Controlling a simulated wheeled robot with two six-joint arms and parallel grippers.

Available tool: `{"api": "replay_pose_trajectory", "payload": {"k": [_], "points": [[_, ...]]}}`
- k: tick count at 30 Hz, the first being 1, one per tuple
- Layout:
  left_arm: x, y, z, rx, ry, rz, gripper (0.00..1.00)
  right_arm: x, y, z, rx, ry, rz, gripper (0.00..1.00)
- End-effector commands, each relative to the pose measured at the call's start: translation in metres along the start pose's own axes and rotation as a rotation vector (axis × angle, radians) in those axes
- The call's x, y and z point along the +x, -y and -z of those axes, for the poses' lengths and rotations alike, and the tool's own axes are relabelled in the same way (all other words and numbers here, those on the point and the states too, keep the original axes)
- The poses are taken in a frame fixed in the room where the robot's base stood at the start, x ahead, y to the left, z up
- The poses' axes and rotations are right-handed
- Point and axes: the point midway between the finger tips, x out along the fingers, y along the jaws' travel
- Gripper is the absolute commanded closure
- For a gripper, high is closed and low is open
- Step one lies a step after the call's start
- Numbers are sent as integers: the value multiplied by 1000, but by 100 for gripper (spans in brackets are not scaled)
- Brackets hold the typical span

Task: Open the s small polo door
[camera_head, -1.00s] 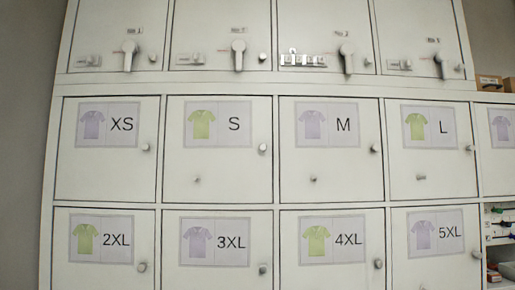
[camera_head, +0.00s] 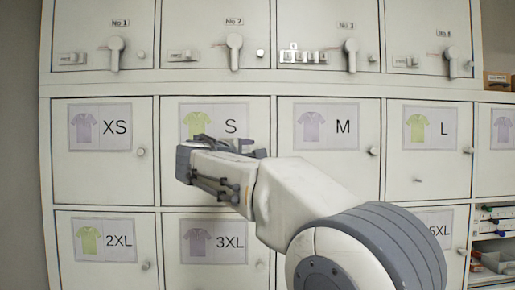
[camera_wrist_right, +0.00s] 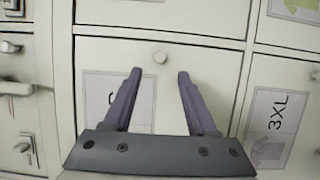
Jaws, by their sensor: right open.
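The S door (camera_head: 177,182) is a white shut door with a green polo picture and the letter S. It also shows turned sideways in the right wrist view (camera_wrist_right: 215,62). Its round knob (camera_wrist_right: 160,57) lies just beyond and between my right fingertips in that view. The knob is hidden behind my arm in the head view. My right gripper (camera_wrist_right: 159,74) is open and empty, its two purple fingers pointing at the door. In the head view my right gripper (camera_head: 245,147) covers the middle and right of the S door. My left gripper is not in view.
The XS door (camera_head: 75,180) is left of the S door and the M door (camera_head: 340,170) right of it, both shut. The 3XL door (camera_head: 200,280) is below. Lever handles (camera_head: 234,50) line the upper row. An open shelf (camera_head: 490,240) with small items is at far right.

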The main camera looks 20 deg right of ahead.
Motion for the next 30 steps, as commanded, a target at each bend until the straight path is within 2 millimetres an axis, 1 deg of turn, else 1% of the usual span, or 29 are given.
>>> {"api": "replay_pose_trajectory", "payload": {"k": [1,6,9,12,17,24,25,26,27,29,30], "points": [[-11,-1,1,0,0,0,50,11,-5,-1,-3,4,1,42],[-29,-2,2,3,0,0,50,44,-5,0,-2,3,3,42],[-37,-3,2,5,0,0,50,60,-4,0,-3,2,3,42],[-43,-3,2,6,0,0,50,71,-2,0,-1,0,3,42],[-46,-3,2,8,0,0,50,79,-1,0,1,0,2,42],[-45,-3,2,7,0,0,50,80,1,0,1,-2,2,42],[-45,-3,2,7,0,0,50,80,1,0,1,-2,2,46],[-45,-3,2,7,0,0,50,80,1,0,1,-2,2,58],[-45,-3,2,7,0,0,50,80,0,0,1,-2,2,73],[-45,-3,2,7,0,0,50,80,0,0,1,-2,2,96],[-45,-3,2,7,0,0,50,80,0,0,1,-2,2,100]]}}
